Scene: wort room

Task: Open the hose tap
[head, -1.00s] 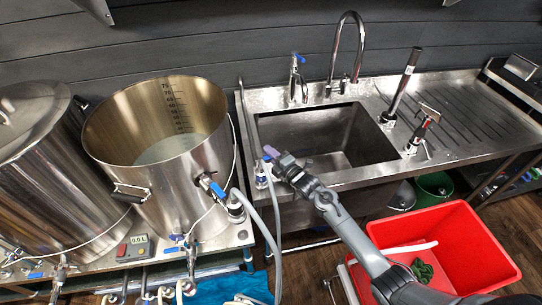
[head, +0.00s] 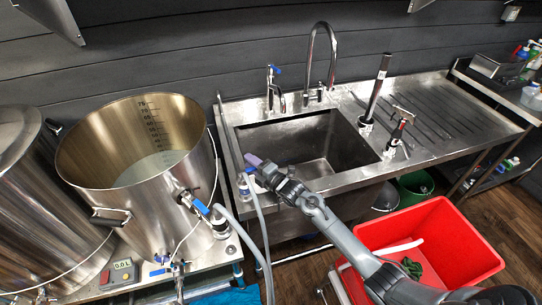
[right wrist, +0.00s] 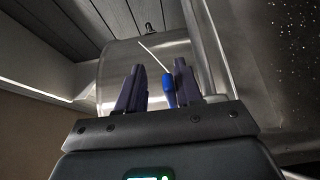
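The hose tap (head: 244,188) is a small metal tap with a blue lever at the front left corner of the sink, with a grey hose (head: 262,225) hanging below it. My right gripper (head: 254,162) is at the lever, its purple fingertips pointing left toward the kettle. In the right wrist view the two fingers (right wrist: 160,90) stand apart, with a blue lever (right wrist: 169,92) showing between them, nearer the right finger. Whether a finger touches it I cannot tell. In the head view the gripper partly hides the tap's top. My left gripper is not in view.
A steel kettle (head: 92,165) with its own blue-handled valve (head: 200,207) stands left of the tap. The sink basin (head: 310,140) is behind the gripper, with a tall faucet (head: 333,50). A red crate (head: 450,235) stands below right.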

